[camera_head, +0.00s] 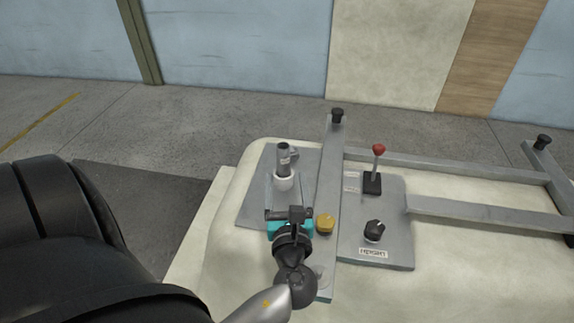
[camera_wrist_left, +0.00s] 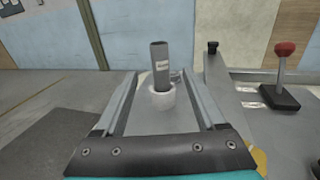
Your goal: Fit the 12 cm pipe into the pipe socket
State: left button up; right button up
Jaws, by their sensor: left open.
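The grey pipe (camera_head: 284,159) stands nearly upright, leaning slightly, with its lower end in the white ring-shaped pipe socket (camera_head: 285,184). In the left wrist view the pipe (camera_wrist_left: 160,64) rises from the socket (camera_wrist_left: 158,101), with a small light label on its side. How deep it sits cannot be told. My left gripper (camera_head: 285,196), with a teal body, is open and low over the grey plate. Its two fingers lie left and right of the pipe and socket in the wrist view, with gaps on both sides. My right gripper is not in view.
The grey plate (camera_head: 252,211) rests on a pale tub shell (camera_head: 210,262). Right of the gripper are a yellow knob (camera_head: 325,224), a red-topped lever (camera_head: 376,165), a black dial (camera_head: 374,231) and a grey metal frame (camera_head: 455,169). The floor behind is clear.

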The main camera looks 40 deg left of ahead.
pick_arm(q)
jog(key=v, duration=0.3)
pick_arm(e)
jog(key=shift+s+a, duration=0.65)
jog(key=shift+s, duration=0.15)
pick_arm(q)
jog(key=shift+a, duration=0.1)
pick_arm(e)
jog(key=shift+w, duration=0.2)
pick_arm(q)
jog(key=shift+w, duration=0.1)
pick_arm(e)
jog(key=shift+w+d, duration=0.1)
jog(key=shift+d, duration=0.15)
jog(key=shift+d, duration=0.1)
